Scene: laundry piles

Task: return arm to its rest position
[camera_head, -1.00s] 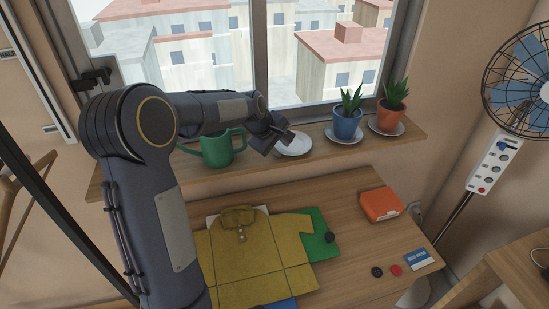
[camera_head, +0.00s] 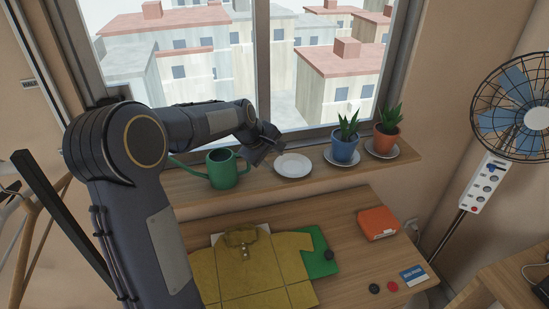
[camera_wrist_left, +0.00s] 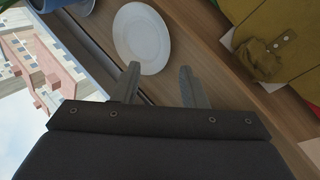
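My left arm comes in from the left in the head view and reaches across to the window shelf. My left gripper (camera_head: 268,146) is above the shelf between the green watering can (camera_head: 222,168) and a white saucer (camera_head: 293,166). In the left wrist view the two fingers of my left gripper (camera_wrist_left: 158,86) are spread apart with nothing between them. The white saucer (camera_wrist_left: 142,38) lies just beyond the fingers there, empty. My right gripper is in neither view.
A blue pot (camera_head: 344,148) and an orange pot (camera_head: 384,140) with plants stand on saucers along the shelf (camera_head: 245,195). Below, the table (camera_head: 345,215) carries a folded yellow shirt (camera_head: 245,270), an orange box (camera_head: 378,223) and small dark and red discs. A fan (camera_head: 520,105) stands at right.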

